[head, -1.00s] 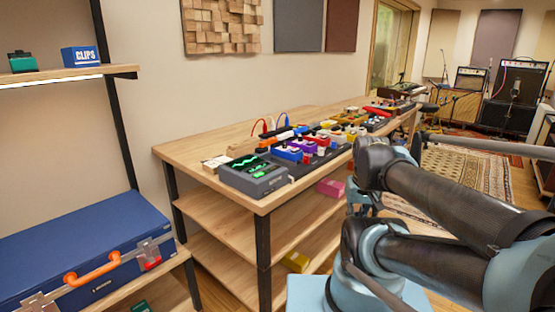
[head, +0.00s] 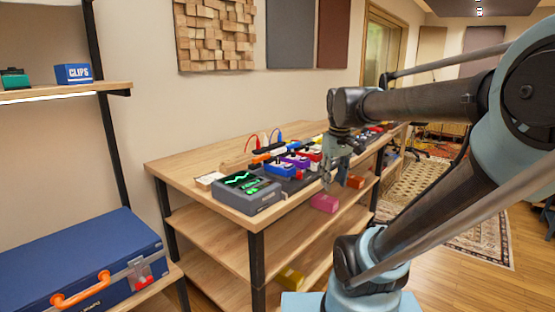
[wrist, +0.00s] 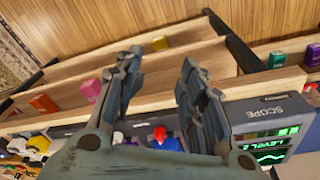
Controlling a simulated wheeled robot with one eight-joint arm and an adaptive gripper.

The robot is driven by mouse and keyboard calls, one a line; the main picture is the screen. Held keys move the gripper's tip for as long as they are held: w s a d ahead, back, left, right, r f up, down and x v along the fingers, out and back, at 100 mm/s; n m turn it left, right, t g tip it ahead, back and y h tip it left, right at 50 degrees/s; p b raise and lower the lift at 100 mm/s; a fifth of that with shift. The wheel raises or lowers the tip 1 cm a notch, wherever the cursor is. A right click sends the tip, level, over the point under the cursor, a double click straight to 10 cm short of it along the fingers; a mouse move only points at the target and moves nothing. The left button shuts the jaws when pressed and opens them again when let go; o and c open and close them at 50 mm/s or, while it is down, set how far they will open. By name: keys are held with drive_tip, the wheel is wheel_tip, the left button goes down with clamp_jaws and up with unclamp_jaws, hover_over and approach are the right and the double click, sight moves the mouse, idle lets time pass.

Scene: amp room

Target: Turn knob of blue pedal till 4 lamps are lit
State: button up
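The small blue pedal (head: 281,169) sits on the workbench, just right of the grey scope box, with a white-topped knob on it. In the wrist view, a red knob-like part (wrist: 159,133) and a bit of blue show between the finger bases; the rest is hidden by my gripper. My gripper (head: 340,172) hangs at the front edge of the bench, right of the blue pedal and apart from it. In the wrist view my gripper (wrist: 158,68) has its fingers spread with nothing between the tips. I cannot make out the lamps on the pedal.
The grey scope (head: 262,197), with green display, stands at the near bench corner. Purple, red and other pedals line the bench behind the blue one. Pink (head: 325,203) and yellow boxes sit on lower shelves. A blue case (head: 75,255) lies left.

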drive_tip(key=w+a+r+n, duration=0.4)
drive_tip(key=w+a+r, duration=0.5)
drive_tip(key=w+r, duration=0.3)
wheel_tip(320, 180, up, 4)
drive_tip(key=n+g, duration=0.1)
drive_tip(key=n, duration=0.3)
hover_over(278, 159)
wheel_tip(278, 159, down, 17)
drive_tip(key=shift+w+r, duration=0.15)
drive_tip(key=shift+r, duration=0.05)
drive_tip(key=shift+c, duration=0.2)
clamp_jaws()
